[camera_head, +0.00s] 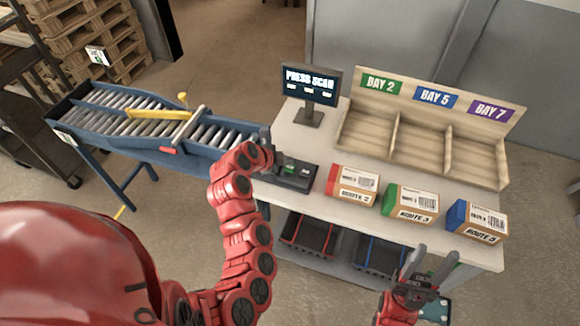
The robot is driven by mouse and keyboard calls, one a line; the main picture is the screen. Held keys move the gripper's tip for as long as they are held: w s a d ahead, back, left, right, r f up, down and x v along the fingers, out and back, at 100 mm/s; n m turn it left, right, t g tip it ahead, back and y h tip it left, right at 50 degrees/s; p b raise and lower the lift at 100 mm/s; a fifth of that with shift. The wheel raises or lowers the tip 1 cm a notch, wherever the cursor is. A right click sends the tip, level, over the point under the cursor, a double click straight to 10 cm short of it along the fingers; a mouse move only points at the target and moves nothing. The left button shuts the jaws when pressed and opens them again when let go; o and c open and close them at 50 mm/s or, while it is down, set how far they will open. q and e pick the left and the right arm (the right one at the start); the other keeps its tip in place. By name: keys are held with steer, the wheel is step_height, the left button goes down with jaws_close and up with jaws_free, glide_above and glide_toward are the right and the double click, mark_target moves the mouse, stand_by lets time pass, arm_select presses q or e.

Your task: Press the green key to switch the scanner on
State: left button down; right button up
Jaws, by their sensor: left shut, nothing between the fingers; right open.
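The scanner's dark key panel (299,179) lies on the white table, left of the parcels. A green key (289,168) shows on it, partly hidden by my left gripper. My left gripper (270,150) is shut and empty at the panel's left back side; I cannot tell whether it touches the key. The monitor (311,84) behind it reads "PRESS SCAN". My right gripper (428,262) is open and empty in front of the table's right front edge.
Three parcels, red (351,184), green (410,203) and blue (477,220), stand along the table. A wooden sorter (432,120) with three bays stands behind them. A blue roller conveyor (150,120) adjoins at left. Bins (308,236) sit below.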

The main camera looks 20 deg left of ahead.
mark_target(287, 169)
stand_by(0.6)
arm_select(q)
steer(key=shift+f+b, duration=0.4)
steer(key=shift+b, duration=0.55)
steer(key=shift+f+b, duration=0.55)
steer(key=shift+b, duration=0.25)
stand_by(0.4)
steer(key=shift+r, duration=0.95)
steer(key=shift+r, duration=0.1)
steer(key=shift+r, duration=2.4)
